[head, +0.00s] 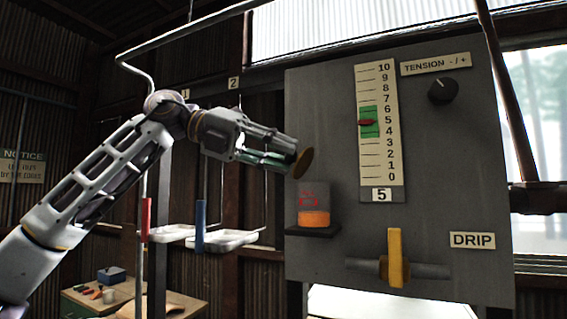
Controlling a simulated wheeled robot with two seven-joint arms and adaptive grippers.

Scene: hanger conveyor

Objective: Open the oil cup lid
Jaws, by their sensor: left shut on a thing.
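The oil cup (314,205) is a clear cup with red marks and orange oil in its lower part. It stands on a small dark shelf on the grey panel. The brown round lid (303,163) is tilted steeply, above and to the left of the cup and apart from its rim. My left gripper (290,157) comes in from the left and is shut at the lid's left side, holding it. The fingertips are partly hidden by the lid. My right gripper does not show.
The grey panel (440,140) carries a tension scale (380,125), a black knob (442,90) and a yellow valve handle (395,257). White trays (235,238) hang at the left behind my arm. A bench (130,300) with small items stands at the lower left.

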